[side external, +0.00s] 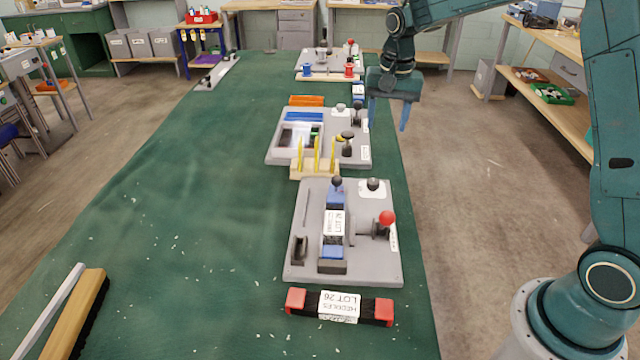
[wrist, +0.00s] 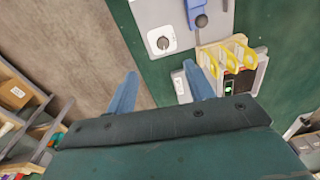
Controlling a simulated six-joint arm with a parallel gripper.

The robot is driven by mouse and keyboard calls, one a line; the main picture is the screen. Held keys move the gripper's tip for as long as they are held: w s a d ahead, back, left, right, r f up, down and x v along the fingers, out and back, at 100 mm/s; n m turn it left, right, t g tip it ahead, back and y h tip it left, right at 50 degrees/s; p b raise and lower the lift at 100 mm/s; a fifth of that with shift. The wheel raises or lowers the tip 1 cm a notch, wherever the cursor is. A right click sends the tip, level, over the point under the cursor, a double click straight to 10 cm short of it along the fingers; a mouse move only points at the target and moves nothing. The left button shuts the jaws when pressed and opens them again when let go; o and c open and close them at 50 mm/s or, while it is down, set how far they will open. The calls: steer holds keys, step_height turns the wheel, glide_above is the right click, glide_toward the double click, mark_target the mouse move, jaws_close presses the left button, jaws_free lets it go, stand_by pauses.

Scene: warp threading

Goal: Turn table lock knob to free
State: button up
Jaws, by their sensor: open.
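A round dark knob (side external: 373,184) sits on a white plate on the nearest grey board (side external: 305,240); it may be the lock knob, though I cannot read a label. A similar round knob (wrist: 163,43) on a white plate shows at the top of the wrist view, ahead of my fingertips. My gripper (side external: 389,118) is open and empty, fingers pointing down, raised near the table's right edge beside the middle board (side external: 280,150). In the wrist view its blue fingers (wrist: 158,76) are spread apart. Nothing touches the knob.
A red-ball lever (side external: 386,218) and a blue slide with a dark ball (side external: 337,182) stand near the knob. Yellow hooks in a wooden stand (side external: 314,168) lie between the boards. A heddles bundle (side external: 340,307) lies in front. The left of the green table (side external: 170,200) is mostly clear.

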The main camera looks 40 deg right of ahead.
steer(key=m, duration=0.1)
glide_above(373, 181)
step_height(373, 181, down, 5)
steer(key=shift+g, duration=0.4)
steer(key=shift+f, duration=0.1)
step_height(373, 181, down, 14)
steer(key=shift+r, duration=0.2)
stand_by(0.3)
steer(key=c, duration=1)
